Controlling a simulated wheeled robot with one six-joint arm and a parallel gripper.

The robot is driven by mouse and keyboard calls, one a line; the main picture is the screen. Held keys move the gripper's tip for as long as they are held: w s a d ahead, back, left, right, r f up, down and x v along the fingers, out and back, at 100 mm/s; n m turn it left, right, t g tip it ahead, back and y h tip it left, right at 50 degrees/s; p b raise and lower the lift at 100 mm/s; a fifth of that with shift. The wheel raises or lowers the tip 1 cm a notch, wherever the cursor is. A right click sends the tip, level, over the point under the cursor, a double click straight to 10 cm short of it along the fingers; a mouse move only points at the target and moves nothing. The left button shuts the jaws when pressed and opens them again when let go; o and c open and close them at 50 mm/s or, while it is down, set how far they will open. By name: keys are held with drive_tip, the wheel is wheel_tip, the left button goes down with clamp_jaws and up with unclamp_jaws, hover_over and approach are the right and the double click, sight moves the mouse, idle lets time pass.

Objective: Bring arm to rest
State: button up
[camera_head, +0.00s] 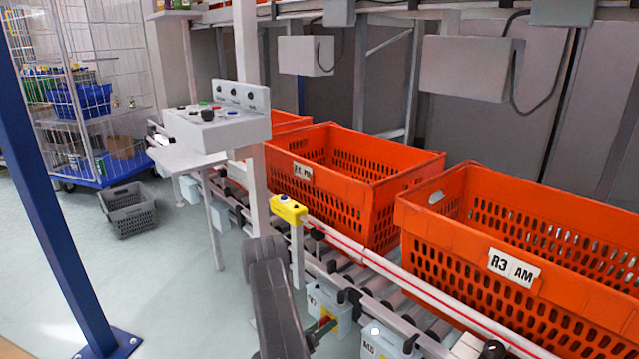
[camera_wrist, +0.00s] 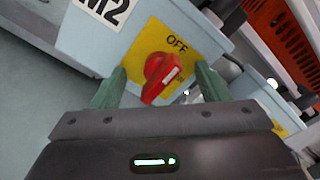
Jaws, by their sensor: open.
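My arm (camera_head: 275,300) reaches down in front of the conveyor in the head view. My gripper (camera_wrist: 159,82) is open, with its green fingers apart on the left and right of a red rotary switch (camera_wrist: 161,75) in the wrist view. The switch sits on a yellow plate marked OFF (camera_wrist: 178,45), on a pale blue box (camera_wrist: 148,20) with a label ending in 2. I cannot tell whether the fingers touch the switch. In the head view the gripper is small and partly hidden by my arm.
Orange totes (camera_head: 458,220) stand on the roller conveyor, one labelled R3 AM. Another pale blue box (camera_head: 385,343) hangs beside the first. A yellow-topped post (camera_head: 289,208) and a control panel (camera_head: 215,125) stand nearby.

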drive_tip(key=m+p, duration=0.1)
drive_tip(key=m, duration=0.4)
drive_tip(key=shift+f, duration=0.1)
idle(0.6)
